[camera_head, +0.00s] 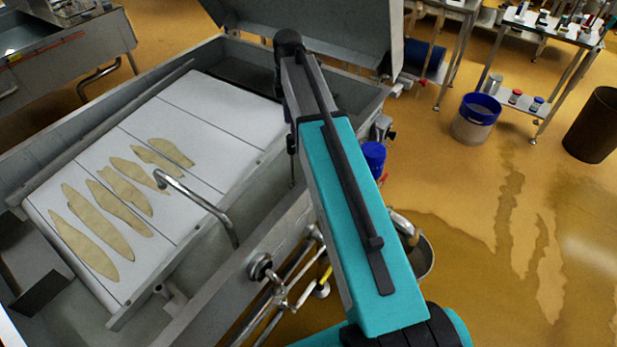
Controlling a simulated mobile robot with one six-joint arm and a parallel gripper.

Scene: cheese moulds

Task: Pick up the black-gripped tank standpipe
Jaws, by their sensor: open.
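I cannot make out a standpipe with a black grip for certain.
A white slab surface (215,120) in the tank carries several flat tan pieces (95,230). A raised grey lid (320,25) stands at its back. A blue-rimmed bucket (475,117), a brown bin (594,125) and a metal trolley (550,30) stand right. Wet floor between is open.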

